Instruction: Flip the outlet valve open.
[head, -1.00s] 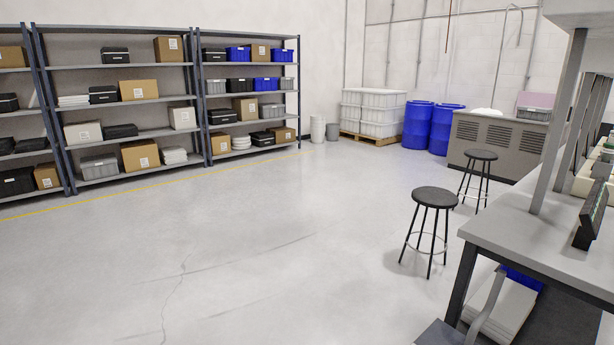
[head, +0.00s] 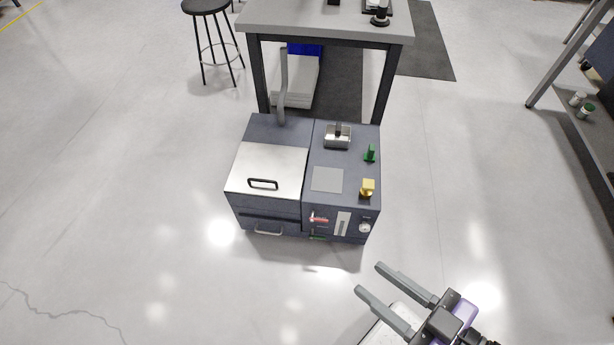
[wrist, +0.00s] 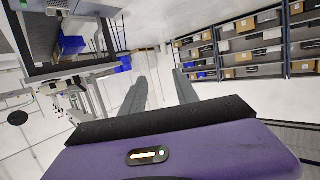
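A dark grey machine (head: 262,208) stands on the floor in the head view. Its front panel carries a red-handled lever (head: 318,217) at the left, which looks like the outlet valve. It lies about level, and its fine shape is too small to tell. A small green part (head: 317,238) sits below it. My gripper (head: 369,279) is in front of the machine, to the lower right of the lever and apart from it. Its fingers are spread and empty. The fingers (wrist: 160,78) also show apart in the wrist view, with shelves and floor beyond; the machine's front panel is not clear there.
The machine bears a steel lid (head: 265,170), a green knob (head: 370,153), a yellow knob (head: 367,188) and a round gauge (head: 364,228). A workbench (head: 325,22) stands behind, a stool (head: 206,8) at upper left.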

